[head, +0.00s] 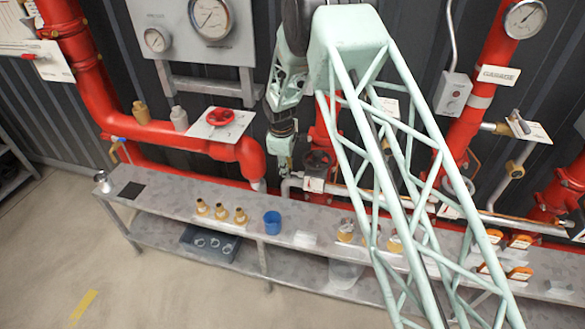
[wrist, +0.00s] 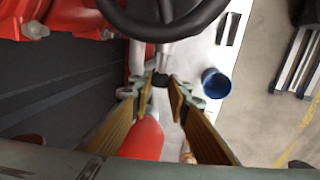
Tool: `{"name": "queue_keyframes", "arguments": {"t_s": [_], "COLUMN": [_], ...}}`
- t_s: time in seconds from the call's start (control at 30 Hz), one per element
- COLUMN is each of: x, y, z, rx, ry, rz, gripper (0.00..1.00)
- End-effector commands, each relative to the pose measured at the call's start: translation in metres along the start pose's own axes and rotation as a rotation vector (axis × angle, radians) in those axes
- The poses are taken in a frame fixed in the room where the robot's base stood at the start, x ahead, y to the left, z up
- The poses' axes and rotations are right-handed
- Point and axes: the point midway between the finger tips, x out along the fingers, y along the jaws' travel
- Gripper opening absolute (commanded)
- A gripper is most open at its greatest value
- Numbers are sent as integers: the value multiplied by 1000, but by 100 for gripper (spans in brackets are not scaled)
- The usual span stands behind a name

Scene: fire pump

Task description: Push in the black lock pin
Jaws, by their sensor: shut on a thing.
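My gripper (head: 285,166) points down beside the valve with the black handwheel (head: 318,160) in the head view. In the wrist view the fingertips of my gripper (wrist: 162,84) come close together with a small dark piece between them. This piece looks like the black lock pin (wrist: 160,79), and my gripper is shut on it. The pin sits by a grey pipe fitting, just below the black handwheel (wrist: 165,18) in the picture. How deep the pin sits is hidden. In the head view the pin is too small to make out.
A blue cup (head: 272,222) stands on the grey shelf (head: 165,192), and also shows right of my fingers in the wrist view (wrist: 215,82). Several brass fittings (head: 221,211) stand left of it. Red pipes (head: 185,134) run close behind my gripper.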

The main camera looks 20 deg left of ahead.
Motion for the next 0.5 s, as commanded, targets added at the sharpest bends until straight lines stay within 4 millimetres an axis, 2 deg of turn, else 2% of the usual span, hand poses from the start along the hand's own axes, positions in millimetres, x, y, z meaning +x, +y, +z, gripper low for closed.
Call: {"name": "queue_keyframes", "arguments": {"t_s": [0.13,0.43,0.47,0.5], "x": [-2,-2,-2,-2], "y": [-8,-8,-8,-8], "z": [-7,-6,-6,-6], "rx": [-16,-18,-18,-18], "ry": [3,2,2,2], "rz": [0,-1,-1,-1], "gripper": [0,0,19,22]}}
